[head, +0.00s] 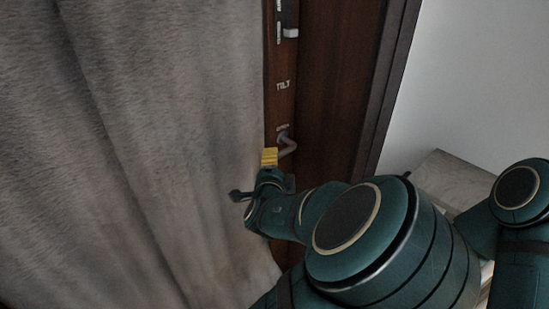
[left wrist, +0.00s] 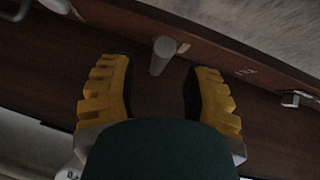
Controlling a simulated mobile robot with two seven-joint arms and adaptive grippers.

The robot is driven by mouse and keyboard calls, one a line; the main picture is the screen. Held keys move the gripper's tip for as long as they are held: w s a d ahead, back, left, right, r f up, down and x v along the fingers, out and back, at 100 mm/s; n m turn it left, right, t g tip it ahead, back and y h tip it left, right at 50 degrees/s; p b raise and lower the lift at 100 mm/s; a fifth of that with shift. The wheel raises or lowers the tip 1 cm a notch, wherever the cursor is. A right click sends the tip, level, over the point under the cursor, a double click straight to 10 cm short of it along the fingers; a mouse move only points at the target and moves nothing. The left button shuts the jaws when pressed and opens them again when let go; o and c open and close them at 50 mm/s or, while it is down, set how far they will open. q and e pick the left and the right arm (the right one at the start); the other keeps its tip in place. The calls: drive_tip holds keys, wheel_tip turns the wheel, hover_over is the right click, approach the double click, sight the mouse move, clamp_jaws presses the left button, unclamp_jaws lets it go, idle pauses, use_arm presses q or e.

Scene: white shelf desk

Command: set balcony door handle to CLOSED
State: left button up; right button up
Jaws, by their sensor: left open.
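The balcony door (head: 325,95) is brown wood with a grey metal handle (head: 288,146) low on its left frame strip. A small label I cannot read clearly sits just above the handle, and a "TILT" label (head: 283,86) is higher up. My left gripper (head: 269,157), with yellow fingertips, is at the handle's left in the head view and partly hides it. In the left wrist view, its yellow fingers (left wrist: 158,95) are open. The grey handle (left wrist: 161,56) shows in the gap beyond them, and no contact is visible. My right gripper is out of view.
A grey curtain (head: 130,120) fills the left, close beside my left gripper. A metal fitting (head: 287,20) is higher on the door. A white wall (head: 480,80) and a pale low surface (head: 440,185) lie to the right.

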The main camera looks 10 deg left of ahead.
use_arm(q)
drive_tip(key=shift+w+a+f, duration=0.1)
drive_tip(key=shift+w+f, duration=0.05)
drive_tip(key=shift+w, duration=0.9)
drive_tip(key=shift+w+a+f, duration=0.1)
drive_tip(key=shift+w, duration=0.9)
clamp_jaws()
